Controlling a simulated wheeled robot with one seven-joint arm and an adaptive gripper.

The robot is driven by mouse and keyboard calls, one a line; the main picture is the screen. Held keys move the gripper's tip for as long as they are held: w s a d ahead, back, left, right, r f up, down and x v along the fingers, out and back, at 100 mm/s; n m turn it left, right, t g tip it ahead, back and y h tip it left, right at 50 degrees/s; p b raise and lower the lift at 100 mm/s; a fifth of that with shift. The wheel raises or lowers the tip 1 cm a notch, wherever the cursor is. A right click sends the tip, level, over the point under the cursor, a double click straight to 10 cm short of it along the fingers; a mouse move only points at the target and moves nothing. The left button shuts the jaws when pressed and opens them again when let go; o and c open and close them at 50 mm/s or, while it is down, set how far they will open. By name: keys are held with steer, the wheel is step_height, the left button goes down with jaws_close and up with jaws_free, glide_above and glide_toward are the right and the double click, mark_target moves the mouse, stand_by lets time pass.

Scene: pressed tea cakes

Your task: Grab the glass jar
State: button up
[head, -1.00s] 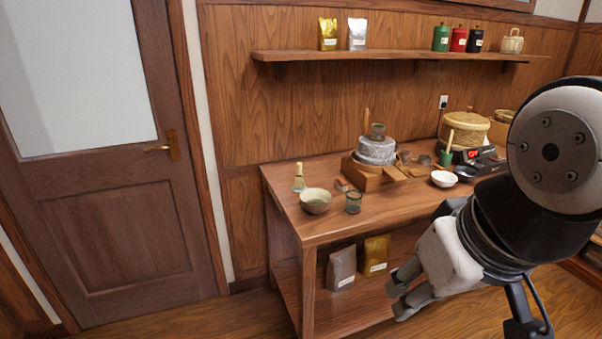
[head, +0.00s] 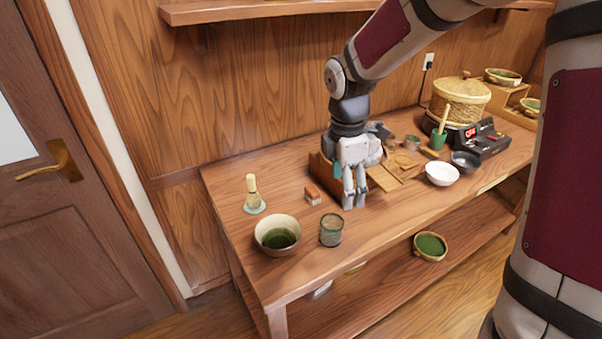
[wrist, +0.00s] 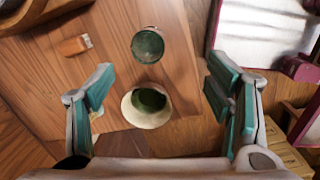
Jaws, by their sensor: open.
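The glass jar (head: 331,230) is small, greenish and cylindrical. It stands upright on the wooden table, right of a bowl of green powder (head: 278,236). In the wrist view the jar (wrist: 148,45) shows from above, between and beyond the fingertips, with the bowl (wrist: 129,112) nearer. My gripper (head: 354,198) points downward above the table, behind and to the right of the jar, apart from it. In the wrist view my gripper (wrist: 158,75) is open, its teal-padded fingers spread wide with nothing held between them.
The stone mill is mostly hidden behind my arm. A white bowl (head: 442,173), a dark bowl (head: 465,161) and a scale (head: 482,139) are to the right. The table's front edge is clear.

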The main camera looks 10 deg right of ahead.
mark_target(331, 231)
steer(key=w+f+n, duration=0.1)
steer(key=f, duration=0.5)
steer(key=w+f+n, duration=0.1)
steer(key=f, duration=0.5)
steer(key=f+n, duration=0.1)
steer(key=f, duration=0.5)
steer(key=shift+w+a+f+g+y+p, duration=0.25)
steer(key=shift+w+a+g+y+p, duration=0.05)
steer(key=shift+w+a+y, duration=0.1)
steer(key=shift+c, duration=0.3)
steer(key=c, duration=1.2)
